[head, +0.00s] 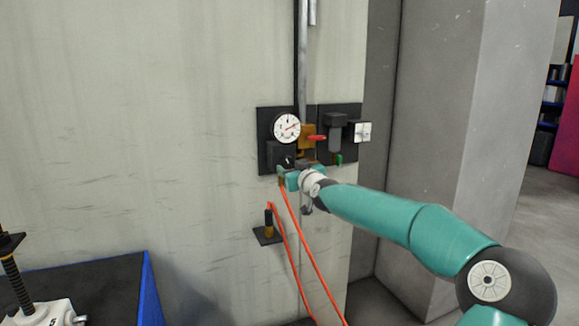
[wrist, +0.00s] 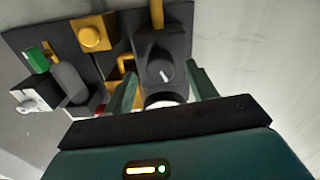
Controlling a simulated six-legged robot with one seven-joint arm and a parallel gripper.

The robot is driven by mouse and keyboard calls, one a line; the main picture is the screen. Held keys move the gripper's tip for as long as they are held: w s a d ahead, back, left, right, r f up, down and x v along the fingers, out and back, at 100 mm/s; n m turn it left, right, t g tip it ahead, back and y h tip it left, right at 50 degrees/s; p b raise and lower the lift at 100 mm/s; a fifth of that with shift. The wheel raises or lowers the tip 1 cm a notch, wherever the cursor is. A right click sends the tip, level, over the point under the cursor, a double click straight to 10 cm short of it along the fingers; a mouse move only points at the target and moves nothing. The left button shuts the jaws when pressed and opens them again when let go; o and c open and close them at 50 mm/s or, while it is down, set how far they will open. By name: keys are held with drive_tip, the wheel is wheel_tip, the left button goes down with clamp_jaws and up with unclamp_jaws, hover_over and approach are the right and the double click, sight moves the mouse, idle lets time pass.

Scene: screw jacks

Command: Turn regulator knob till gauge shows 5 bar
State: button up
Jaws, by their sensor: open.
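The round white gauge (head: 287,128) is on a dark wall panel in the head view. Its red needle points to the right and slightly up; the scale is too small to read. The black regulator knob (head: 288,160) with a white mark is just below the gauge. In the wrist view, the knob (wrist: 160,72) appears between my two green fingers, its white mark tilted. My gripper (wrist: 164,76) is open, one finger on each side of the knob with gaps showing. Whether the fingertips reach around it or stop short is unclear. In the head view, my gripper (head: 288,176) is just below the knob.
A red-handled valve (head: 316,138), a dark filter bowl (head: 335,133) and a white square part (head: 362,132) are right of the gauge. Orange hoses (head: 296,245) hang below the panel, near a small wall bracket (head: 268,236). A concrete pillar (head: 430,130) stands at the right.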

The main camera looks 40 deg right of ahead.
sight(287, 162)
drive_tip(key=shift+x, duration=1.4)
drive_tip(key=c, duration=1)
drive_tip(key=shift+a+m, duration=0.1)
drive_tip(key=shift+m, duration=3.1)
